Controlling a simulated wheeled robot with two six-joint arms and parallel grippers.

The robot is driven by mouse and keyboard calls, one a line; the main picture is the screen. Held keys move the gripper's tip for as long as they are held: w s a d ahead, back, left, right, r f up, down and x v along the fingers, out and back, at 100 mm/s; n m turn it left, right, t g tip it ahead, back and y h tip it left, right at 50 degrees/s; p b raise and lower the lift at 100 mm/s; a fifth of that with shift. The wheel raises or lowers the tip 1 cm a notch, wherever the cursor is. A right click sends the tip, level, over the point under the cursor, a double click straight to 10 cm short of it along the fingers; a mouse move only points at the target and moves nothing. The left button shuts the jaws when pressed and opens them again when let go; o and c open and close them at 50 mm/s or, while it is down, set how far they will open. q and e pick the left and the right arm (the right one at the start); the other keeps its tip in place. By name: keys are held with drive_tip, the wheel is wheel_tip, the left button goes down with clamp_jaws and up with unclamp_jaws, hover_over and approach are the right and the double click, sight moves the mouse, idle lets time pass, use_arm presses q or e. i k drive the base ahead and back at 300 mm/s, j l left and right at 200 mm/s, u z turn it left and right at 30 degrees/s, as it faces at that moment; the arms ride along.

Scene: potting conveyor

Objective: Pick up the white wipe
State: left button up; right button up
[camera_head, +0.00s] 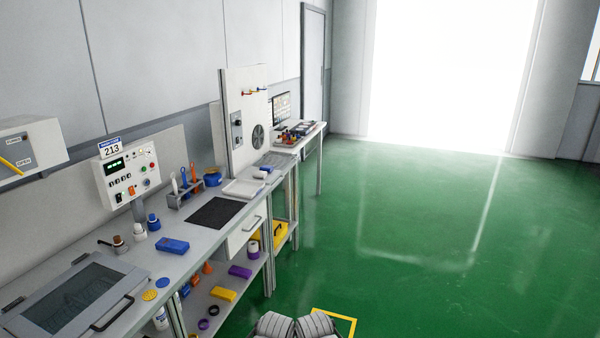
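I cannot clearly make out the white wipe. A small white item (260,175) lies by the far end of a white tray (240,189) on the workbench (208,246), close to a small blue item (266,169). It is too small to tell whether it is the wipe. Two grey ribbed parts of my own arms show at the bottom edge, away from the bench. Neither gripper's fingers are in view.
The bench along the left wall carries a hatch with a handle (112,313), a blue block (172,246), bottles (153,222), a dark mat (215,213) and a control box (127,177). Shelves below hold small items. The green floor (430,230) to the right is clear.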

sight(260, 174)
drive_tip(key=i+l, duration=0.15)
drive_tip(key=i, duration=0.65)
drive_tip(key=i+l+z, duration=0.1)
drive_tip(key=i, duration=0.7)
drive_tip(key=i+l+u, duration=0.2)
drive_tip(key=i+u, duration=0.3)
drive_tip(key=i+l+u, duration=0.3)
drive_tip(key=u, duration=0.15)
drive_tip(key=i+l+u, duration=0.8)
drive_tip(key=i+l, duration=0.2)
drive_tip(key=i, duration=0.15)
